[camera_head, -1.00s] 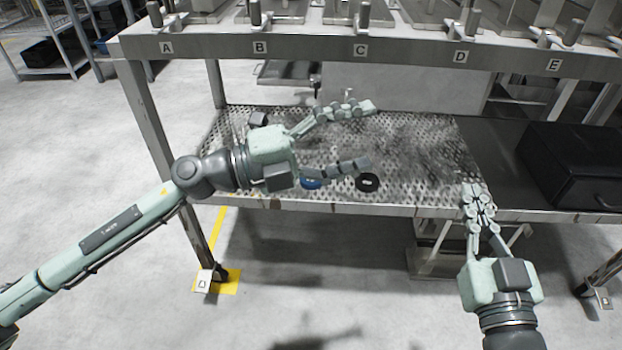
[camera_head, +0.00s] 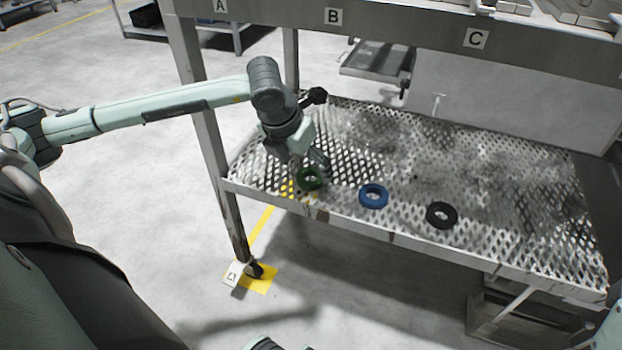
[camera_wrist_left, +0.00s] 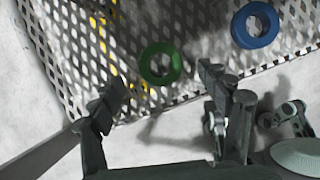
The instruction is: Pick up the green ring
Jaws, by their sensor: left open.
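The green ring (camera_head: 310,178) lies flat on the perforated metal shelf (camera_head: 510,205), near its front left corner. My left gripper (camera_head: 318,160) is above and close beside the ring in the head view, its fingers partly hidden by its own body. In the left wrist view the gripper (camera_wrist_left: 165,88) is open and empty. Its fingertips lie on either side of and just short of the green ring (camera_wrist_left: 161,63), with no contact visible.
A blue ring (camera_head: 373,196) lies right of the green one, and a black ring (camera_head: 441,215) further right. A dark small object (camera_head: 315,96) sits at the shelf's back left. The table leg (camera_head: 215,150) stands at the left corner. The shelf's right part is clear.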

